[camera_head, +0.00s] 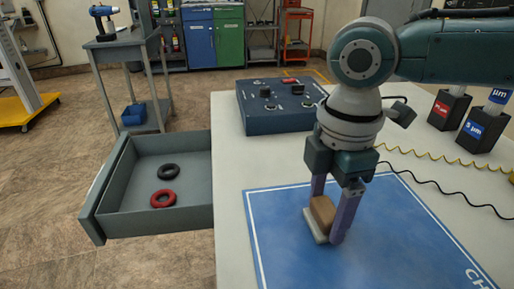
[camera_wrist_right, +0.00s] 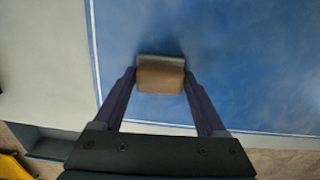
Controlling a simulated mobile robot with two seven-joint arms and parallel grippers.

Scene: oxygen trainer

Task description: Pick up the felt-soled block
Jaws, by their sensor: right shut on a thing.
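The felt-soled block (camera_head: 322,212) is a brown wooden block with a pale grey sole, at the blue mat in the head view. My right gripper (camera_head: 328,228) is shut on it, one finger on each side. In the right wrist view the block (camera_wrist_right: 160,78) sits between the two fingertips (camera_wrist_right: 160,84), with its grey sole at the far edge. I cannot tell whether the sole touches the mat. My left gripper is not in view.
The blue mat (camera_head: 390,235) lies on the pale table (camera_head: 228,150). A dark control box (camera_head: 280,118) stands behind it. An open drawer (camera_head: 130,215) at the left holds a black ring (camera_head: 169,171) and a red ring (camera_head: 163,198). Two dark holders (camera_head: 449,110) and coiled cords are at the right.

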